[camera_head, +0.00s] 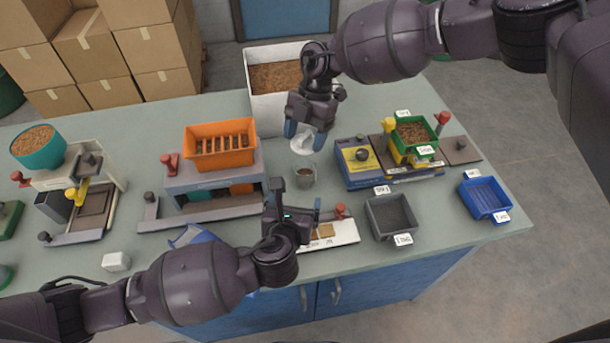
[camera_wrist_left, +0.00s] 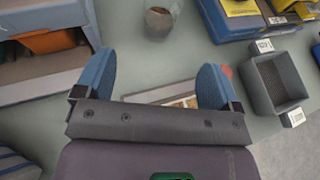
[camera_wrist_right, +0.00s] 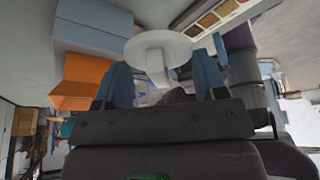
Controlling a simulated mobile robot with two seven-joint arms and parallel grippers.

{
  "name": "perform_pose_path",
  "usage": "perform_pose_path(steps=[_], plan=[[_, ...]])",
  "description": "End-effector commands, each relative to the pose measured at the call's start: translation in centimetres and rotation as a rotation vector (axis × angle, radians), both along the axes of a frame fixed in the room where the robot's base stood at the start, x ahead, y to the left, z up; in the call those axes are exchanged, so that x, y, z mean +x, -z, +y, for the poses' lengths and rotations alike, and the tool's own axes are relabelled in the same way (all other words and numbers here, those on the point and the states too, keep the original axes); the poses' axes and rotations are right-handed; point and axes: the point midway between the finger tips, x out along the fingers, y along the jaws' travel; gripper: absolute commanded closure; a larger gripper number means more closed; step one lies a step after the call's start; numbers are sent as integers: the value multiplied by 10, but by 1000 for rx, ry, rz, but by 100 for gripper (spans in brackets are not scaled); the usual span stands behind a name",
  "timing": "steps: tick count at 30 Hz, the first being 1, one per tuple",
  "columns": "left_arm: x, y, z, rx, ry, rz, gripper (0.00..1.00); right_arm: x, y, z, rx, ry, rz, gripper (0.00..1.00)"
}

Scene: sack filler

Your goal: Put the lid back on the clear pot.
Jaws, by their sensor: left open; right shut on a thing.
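The clear pot (camera_head: 305,178) stands upright on the bench with brown material inside; it also shows at the top of the left wrist view (camera_wrist_left: 159,20). My right gripper (camera_head: 305,134) is shut on the white lid (camera_head: 303,147), which hangs behind the pot in the head view, apart from it. In the right wrist view the round lid (camera_wrist_right: 160,45) has its stem between the fingers (camera_wrist_right: 162,76). My left gripper (camera_head: 298,212) is open and empty, nearer the front edge than the pot. Its spread fingers (camera_wrist_left: 157,72) show nothing between them except the bench and a board beyond.
An orange hopper (camera_head: 220,150) on a grey stand is left of the pot. A blue and yellow device (camera_head: 357,161) and a grey bin (camera_head: 391,216) are to its right. A white box (camera_head: 263,108) of brown material stands behind. A white board (camera_head: 335,235) lies in front.

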Motion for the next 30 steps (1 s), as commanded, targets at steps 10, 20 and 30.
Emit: perform_pose_path(steps=[10, 20, 30], plan=[[34, 13, -7, 0, -1, -2, 12, 0, 0, 0, 0, 0, 0, 61], [81, 33, -15, 0, -1, 0, 12, 0, 0, 0, 0, 0, 0, 61], [106, 44, -19, -1, 1, 1, 12, 0, 0, 0, 0, 0, 0, 61]])
